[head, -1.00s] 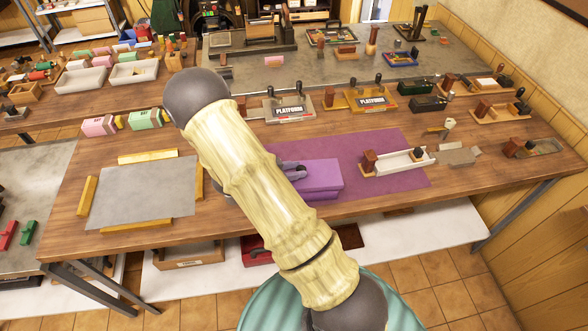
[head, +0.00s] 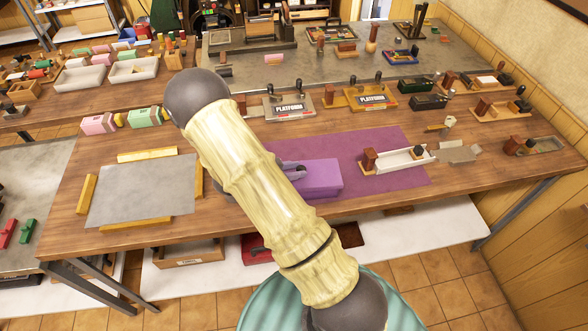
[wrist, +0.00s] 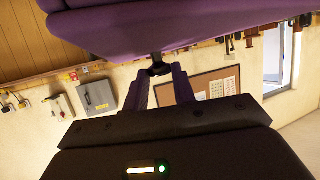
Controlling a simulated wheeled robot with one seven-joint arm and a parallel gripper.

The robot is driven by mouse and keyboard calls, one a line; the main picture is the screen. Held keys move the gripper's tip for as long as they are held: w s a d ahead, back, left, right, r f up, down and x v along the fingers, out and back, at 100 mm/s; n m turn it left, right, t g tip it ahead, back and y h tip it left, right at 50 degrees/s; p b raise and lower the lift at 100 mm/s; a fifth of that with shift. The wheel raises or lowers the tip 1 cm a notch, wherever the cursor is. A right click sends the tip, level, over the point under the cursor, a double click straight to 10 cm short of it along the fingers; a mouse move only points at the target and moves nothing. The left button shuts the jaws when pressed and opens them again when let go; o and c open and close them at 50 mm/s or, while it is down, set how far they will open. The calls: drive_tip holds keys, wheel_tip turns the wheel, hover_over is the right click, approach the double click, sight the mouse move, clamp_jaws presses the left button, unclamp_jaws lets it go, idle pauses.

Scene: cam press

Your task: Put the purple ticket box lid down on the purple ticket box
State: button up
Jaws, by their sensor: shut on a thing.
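The purple lid (head: 318,172) shows in the head view as the light purple top of a purple block on the mat. The purple ticket box (head: 322,193) is under it, mostly hidden, and I see no clear gap between the two. My gripper (head: 299,170) is at the lid's top left, partly hidden by my arm. In the wrist view, which looks upside down, my gripper (wrist: 160,70) has its fingers shut on the lid's dark knob (wrist: 158,66).
The purple mat (head: 390,150) lies under the box on the wooden table. A white tray holder (head: 403,160) stands right of the box. Platform stands (head: 290,108) are behind. A grey sheet with yellow bars (head: 145,190) lies at left.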

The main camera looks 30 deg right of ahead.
drive_tip(key=shift+f, duration=0.25)
idle(0.3)
drive_tip(key=o, duration=1.1)
drive_tip(key=shift+c, duration=0.2)
drive_tip(key=w+b+v, duration=0.1)
drive_tip(key=b+v, duration=0.2)
drive_tip(key=v, duration=1.4)
drive_tip(key=shift+s+a, duration=0.25)
drive_tip(key=shift+s, duration=0.2)
drive_tip(key=shift+w, duration=0.1)
